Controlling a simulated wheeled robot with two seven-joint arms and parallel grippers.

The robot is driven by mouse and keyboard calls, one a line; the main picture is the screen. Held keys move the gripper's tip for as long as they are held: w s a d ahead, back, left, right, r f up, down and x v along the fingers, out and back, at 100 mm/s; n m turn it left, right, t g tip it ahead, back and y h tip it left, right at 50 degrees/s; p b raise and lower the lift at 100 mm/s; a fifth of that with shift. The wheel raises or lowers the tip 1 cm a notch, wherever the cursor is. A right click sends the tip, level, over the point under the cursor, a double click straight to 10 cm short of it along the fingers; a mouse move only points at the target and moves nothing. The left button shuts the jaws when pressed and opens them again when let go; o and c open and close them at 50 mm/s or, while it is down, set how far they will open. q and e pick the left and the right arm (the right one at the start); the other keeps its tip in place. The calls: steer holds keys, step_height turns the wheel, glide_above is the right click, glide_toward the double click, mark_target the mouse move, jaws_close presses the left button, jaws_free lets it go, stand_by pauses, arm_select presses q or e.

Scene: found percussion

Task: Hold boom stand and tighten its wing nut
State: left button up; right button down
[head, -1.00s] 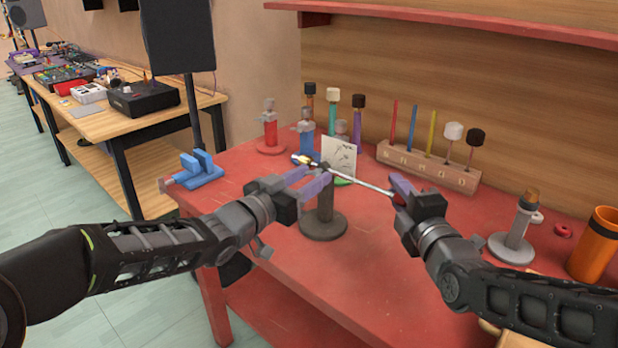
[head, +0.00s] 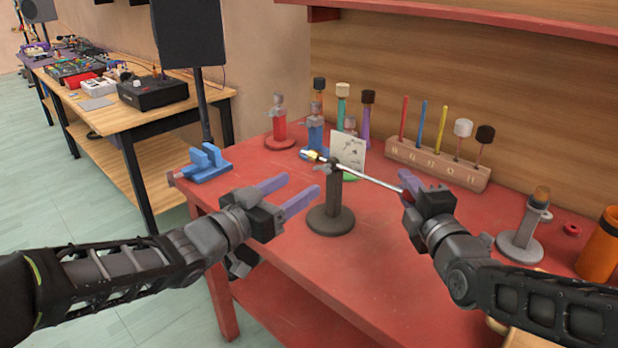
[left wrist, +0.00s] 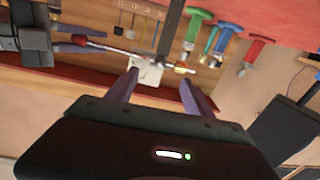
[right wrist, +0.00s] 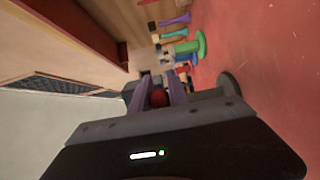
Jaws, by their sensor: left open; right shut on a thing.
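The boom stand (head: 330,216) is dark grey with a round base and stands upright on the red table. Its thin silver boom rod (head: 372,180) slants across its top, with a gold tip at the left end; the rod also shows in the left wrist view (left wrist: 120,49). A small grey piece at the clamp (head: 324,168) may be the wing nut; it is too small to be sure. My right gripper (head: 408,182) is shut on the rod's right end, where a red knob (right wrist: 159,98) shows between the fingers. My left gripper (head: 301,186) is open and empty, left of the post.
A white card (head: 348,152) stands behind the clamp. A grey stand (head: 521,243) and orange cylinder (head: 600,250) are at right. The front of the table (head: 350,285) is clear.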

arm_select(q)
steer(key=v, duration=0.4)
steer(key=shift+s+a, duration=0.1)
steer(key=shift+s, duration=0.05)
arm_select(e)
steer(key=c, duration=1.2)
jaws_free()
steer(key=shift+s, duration=0.1)
steer(key=v, duration=0.7)
steer(key=shift+s, duration=0.2)
